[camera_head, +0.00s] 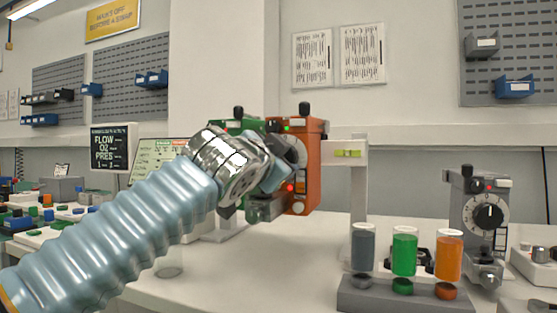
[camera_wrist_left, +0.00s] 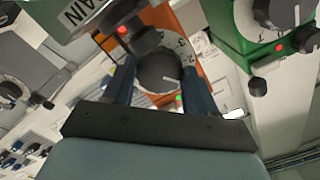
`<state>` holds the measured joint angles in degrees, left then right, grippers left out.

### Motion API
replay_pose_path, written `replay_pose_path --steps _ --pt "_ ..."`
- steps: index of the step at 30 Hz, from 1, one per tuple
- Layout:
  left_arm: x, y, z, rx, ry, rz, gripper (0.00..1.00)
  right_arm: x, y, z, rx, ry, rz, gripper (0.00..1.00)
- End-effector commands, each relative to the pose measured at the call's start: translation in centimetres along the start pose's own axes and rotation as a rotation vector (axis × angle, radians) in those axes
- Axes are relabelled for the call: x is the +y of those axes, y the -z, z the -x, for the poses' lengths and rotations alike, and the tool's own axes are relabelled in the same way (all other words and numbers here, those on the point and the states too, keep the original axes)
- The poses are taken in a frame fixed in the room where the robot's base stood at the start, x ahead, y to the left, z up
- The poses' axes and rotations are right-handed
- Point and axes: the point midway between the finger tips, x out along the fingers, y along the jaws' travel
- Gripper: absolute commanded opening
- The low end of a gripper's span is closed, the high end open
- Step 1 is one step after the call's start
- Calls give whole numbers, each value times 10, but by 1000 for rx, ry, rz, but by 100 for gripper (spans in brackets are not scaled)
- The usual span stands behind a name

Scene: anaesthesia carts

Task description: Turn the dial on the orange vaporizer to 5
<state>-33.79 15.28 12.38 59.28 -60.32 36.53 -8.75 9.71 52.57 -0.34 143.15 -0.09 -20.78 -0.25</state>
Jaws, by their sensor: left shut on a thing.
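My left gripper (camera_wrist_left: 158,85) is shut on the dial, one finger on each side. In the head view my left gripper (camera_head: 284,177) covers part of the vaporizer's front and hides most of the dial. My right gripper is not in view.
A green vaporizer (camera_wrist_left: 228,18) stands close beside the orange one. A grey vaporizer (camera_head: 487,200) is at the right. Grey, green (camera_head: 404,252) and orange bottles stand in a dark rack (camera_head: 400,297) in front. The white bench (camera_head: 260,275) is clear at centre.

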Motion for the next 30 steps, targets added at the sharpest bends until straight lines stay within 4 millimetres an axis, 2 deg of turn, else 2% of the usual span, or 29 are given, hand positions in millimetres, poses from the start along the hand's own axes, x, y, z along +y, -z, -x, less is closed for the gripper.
replay_pose_path --steps 21,30 --pt "1 1 0 1 -28 465 26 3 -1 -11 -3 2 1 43" --pt "0 1 0 1 -33 571 26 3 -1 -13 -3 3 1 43"
